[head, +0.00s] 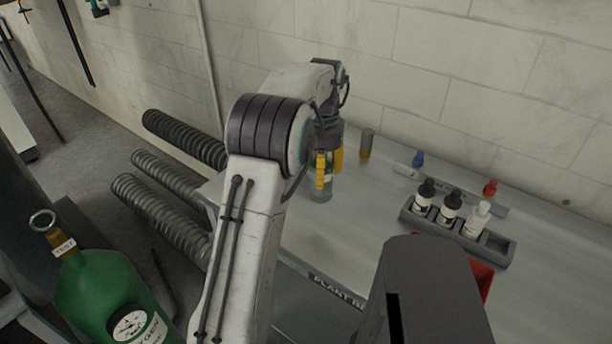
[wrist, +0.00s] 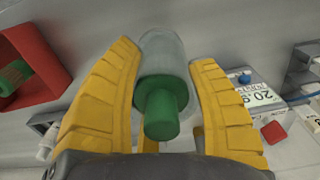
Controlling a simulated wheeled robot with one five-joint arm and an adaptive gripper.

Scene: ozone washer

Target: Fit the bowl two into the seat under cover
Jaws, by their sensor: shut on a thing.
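My gripper (head: 328,170) points down over the grey bench, its yellow fingers shut on a clear bowl (head: 321,188). In the wrist view my gripper (wrist: 168,95) has a finger on each side of the clear bowl (wrist: 162,50), whose green cap and stem face the camera. In the head view the bowl hangs low under my gripper, close to the bench top; I cannot tell whether it touches. I cannot tell whether this is bowl two. I cannot make out the seat or its cover in either view.
A grey rack (head: 458,238) with several slots holds three dropper bottles at the right. An amber-based cylinder (head: 367,144) stands behind my gripper. A red bin (wrist: 36,62) holds a green-capped piece. A green oxygen cylinder (head: 108,290) stands lower left. Bench room is clear around the bowl.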

